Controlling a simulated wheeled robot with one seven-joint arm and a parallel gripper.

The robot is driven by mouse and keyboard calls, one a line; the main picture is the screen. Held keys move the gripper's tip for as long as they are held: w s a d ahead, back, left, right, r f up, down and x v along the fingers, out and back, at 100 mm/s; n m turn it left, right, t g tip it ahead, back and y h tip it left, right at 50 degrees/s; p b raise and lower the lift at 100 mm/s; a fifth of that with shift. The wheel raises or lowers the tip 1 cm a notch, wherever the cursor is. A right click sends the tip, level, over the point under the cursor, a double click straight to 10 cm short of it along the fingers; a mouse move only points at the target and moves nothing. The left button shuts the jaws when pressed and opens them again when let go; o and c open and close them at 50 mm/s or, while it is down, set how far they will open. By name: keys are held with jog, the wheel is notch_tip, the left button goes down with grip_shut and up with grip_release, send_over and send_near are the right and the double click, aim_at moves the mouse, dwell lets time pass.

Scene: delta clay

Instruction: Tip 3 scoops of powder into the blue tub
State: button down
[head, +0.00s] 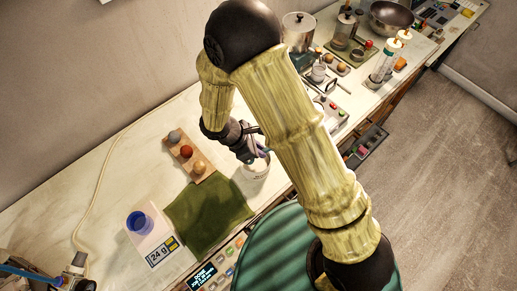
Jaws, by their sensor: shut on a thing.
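The blue tub (139,221) stands upright on a white scale (152,238) at the lower left; its display reads 24 g. My gripper (257,156) is at a white container (256,171), to the right of the green cloth. It is shut on a thin bluish-purple thing (264,153), which looks like the scoop's handle. The scoop's bowl and the powder are hidden by my gripper and the container's rim. I cannot tell how much powder the blue tub holds.
A green cloth (208,208) lies between the scale and the white container. A wooden board (187,157) with three balls is behind it. My arm covers part of the bench. Jars and a metal bowl (391,16) stand at the far right end.

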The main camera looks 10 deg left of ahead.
jog(key=shift+r+p, duration=1.4)
jog(key=shift+r, duration=0.7)
jog(key=shift+s+f, duration=0.1)
